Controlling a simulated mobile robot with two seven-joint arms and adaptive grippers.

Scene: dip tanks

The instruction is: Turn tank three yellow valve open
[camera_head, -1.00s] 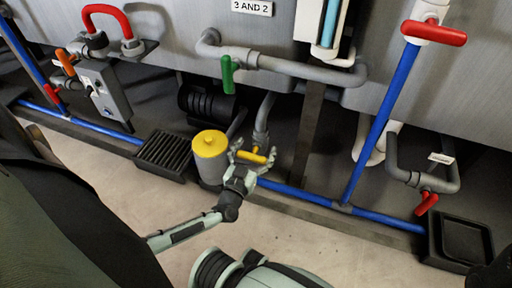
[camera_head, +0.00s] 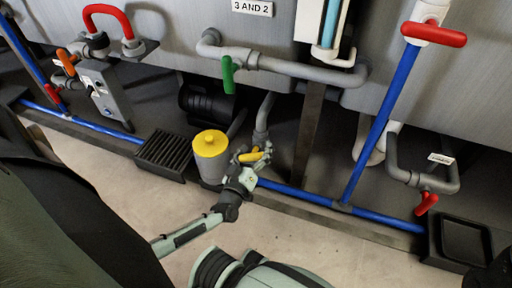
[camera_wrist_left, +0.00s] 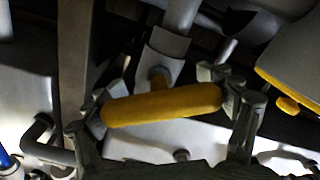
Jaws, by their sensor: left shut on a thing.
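The yellow valve handle (camera_head: 250,156) sits low on a grey pipe (camera_head: 262,125), just right of the yellow-capped canister (camera_head: 211,144). My left gripper (camera_head: 252,158) is at the handle, with its fingers around it. In the left wrist view the yellow handle (camera_wrist_left: 162,104) lies across the picture, slightly tilted, its right end higher. The left gripper's fingers (camera_wrist_left: 165,105) are at its two ends, and its stem runs up to the grey valve body (camera_wrist_left: 163,55). My right gripper is not in view.
A green handle (camera_head: 228,74) hangs on the grey pipe above. A black grated drain box (camera_head: 167,153) stands left of the canister. A blue pipe (camera_head: 285,188) runs low along the tanks. Bare floor (camera_head: 290,225) lies in front.

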